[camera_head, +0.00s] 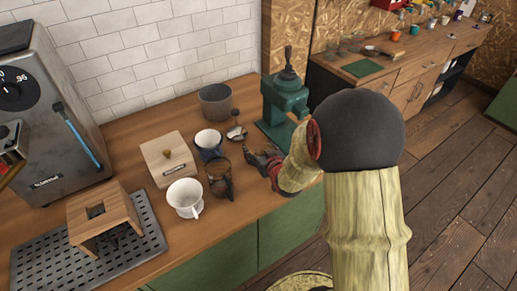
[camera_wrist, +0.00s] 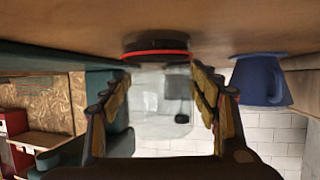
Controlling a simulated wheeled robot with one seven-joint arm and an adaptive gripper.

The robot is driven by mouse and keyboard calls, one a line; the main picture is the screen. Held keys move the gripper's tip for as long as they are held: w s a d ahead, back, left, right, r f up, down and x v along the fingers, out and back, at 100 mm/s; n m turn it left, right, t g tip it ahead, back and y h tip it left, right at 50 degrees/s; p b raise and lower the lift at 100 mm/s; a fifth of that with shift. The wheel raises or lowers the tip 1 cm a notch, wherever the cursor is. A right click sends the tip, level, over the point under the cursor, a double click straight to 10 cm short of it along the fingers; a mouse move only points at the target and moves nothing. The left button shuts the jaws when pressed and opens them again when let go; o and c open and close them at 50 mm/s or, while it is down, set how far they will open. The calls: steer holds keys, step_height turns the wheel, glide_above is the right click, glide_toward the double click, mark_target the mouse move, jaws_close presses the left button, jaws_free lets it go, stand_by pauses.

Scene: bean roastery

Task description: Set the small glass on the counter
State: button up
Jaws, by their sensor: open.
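In the wrist view, which looks upside down, a clear glass vessel (camera_wrist: 160,95) with a dark, red-ringed base stands at the counter (camera_wrist: 70,25). My open gripper (camera_wrist: 160,105) has one finger on each side of it in that picture. I cannot tell whether the fingers touch it or how far away it is. In the head view my gripper (camera_head: 262,158) is low over the wooden counter (camera_head: 255,205), left of the green grinder. The glass is not clear there.
A blue cup (camera_head: 208,141) stands near my gripper, also in the wrist view (camera_wrist: 258,80). A brown glass jug (camera_head: 218,179), a white cup (camera_head: 184,196), a wooden box (camera_head: 167,158) and a grey pot (camera_head: 214,101) stand around. The green grinder (camera_head: 284,98) is close on the right.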

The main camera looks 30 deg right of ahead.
steer(key=p+v, duration=0.3)
steer(key=v, duration=0.8)
steer(key=shift+s+r, duration=0.25)
steer(key=shift+s, duration=0.05)
step_height(320, 180, up, 7)
steer(key=a+g, duration=0.2)
steer(key=a, duration=0.1)
steer(key=s+a+r+n+g+y, duration=0.1)
steer(key=s+a+r+g, duration=0.1)
steer(key=s+a+r, duration=0.3)
steer(key=s+a+r+n+g+y, duration=0.1)
steer(key=s+a+r+g, duration=0.2)
steer(key=s+a+r, duration=0.2)
steer(key=s+a, duration=0.3)
steer(key=s, duration=0.4)
steer(key=shift+s+r+g+y, duration=0.2)
steer(key=shift+s+g+y, duration=0.1)
steer(key=shift+s, duration=0.1)
